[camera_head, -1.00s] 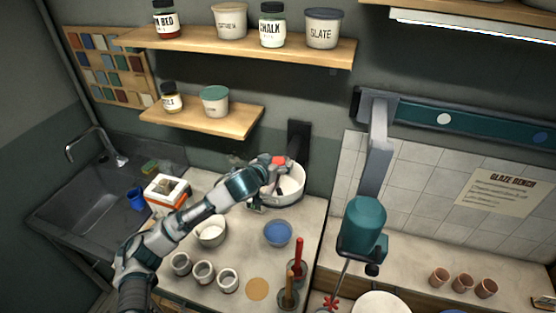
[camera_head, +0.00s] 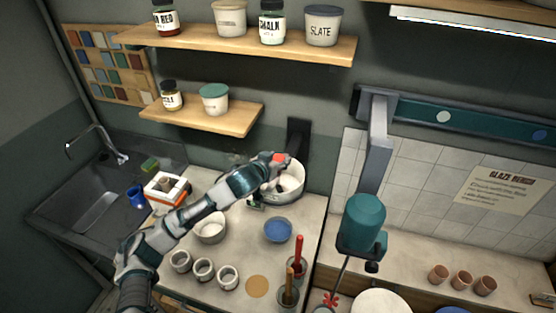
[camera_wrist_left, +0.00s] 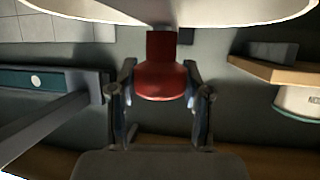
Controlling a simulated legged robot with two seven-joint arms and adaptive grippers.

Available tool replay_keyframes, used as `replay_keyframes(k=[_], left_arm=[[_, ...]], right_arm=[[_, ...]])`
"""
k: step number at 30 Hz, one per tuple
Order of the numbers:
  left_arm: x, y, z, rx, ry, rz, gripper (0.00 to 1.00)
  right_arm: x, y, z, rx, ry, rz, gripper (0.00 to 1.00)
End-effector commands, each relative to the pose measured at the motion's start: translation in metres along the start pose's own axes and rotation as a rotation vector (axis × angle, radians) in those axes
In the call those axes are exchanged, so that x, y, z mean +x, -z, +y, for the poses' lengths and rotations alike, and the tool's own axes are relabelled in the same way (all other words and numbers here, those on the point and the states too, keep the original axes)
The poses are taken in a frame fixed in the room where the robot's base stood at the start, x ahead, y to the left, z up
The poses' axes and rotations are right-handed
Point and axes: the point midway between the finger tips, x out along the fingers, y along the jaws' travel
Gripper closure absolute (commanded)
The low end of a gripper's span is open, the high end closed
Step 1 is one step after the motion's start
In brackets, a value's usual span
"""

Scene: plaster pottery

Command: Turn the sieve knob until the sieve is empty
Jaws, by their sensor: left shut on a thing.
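The sieve (camera_head: 296,190) is a pale round pan at the dark wall bracket, at the back of the left bench. Some white material shows inside it. The red sieve knob (camera_head: 280,158) is above its rim, and fills the middle of the left wrist view (camera_wrist_left: 162,80). My left gripper (camera_head: 272,166) is shut on the knob, with one finger on each side of it in the left wrist view (camera_wrist_left: 160,88). The sieve's pale rim also shows along the top of that view (camera_wrist_left: 180,12). My arm hides part of the sieve's left side. My right gripper is not in view.
A white bowl (camera_head: 211,239), a blue-filled bowl (camera_head: 277,230) and several small cups (camera_head: 204,270) stand on the bench below my left arm. Tool pots (camera_head: 288,298) stand near the front. A wooden shelf (camera_head: 205,119) hangs above, and a teal mixer (camera_head: 362,225) hangs right.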

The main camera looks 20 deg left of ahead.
Motion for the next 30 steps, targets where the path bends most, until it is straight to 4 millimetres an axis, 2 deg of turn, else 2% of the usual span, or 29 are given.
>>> replay_keyframes(k=[17, 30], left_arm=[[0.0003, -0.0005, -0.0023, 0.028, -0.068, -0.002, 0.87], [0.0006, 0.0011, -0.0032, 0.157, -0.395, 0.001, 0.86]], right_arm=[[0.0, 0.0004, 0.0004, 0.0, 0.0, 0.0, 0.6], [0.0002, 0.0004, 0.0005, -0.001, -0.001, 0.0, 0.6]])
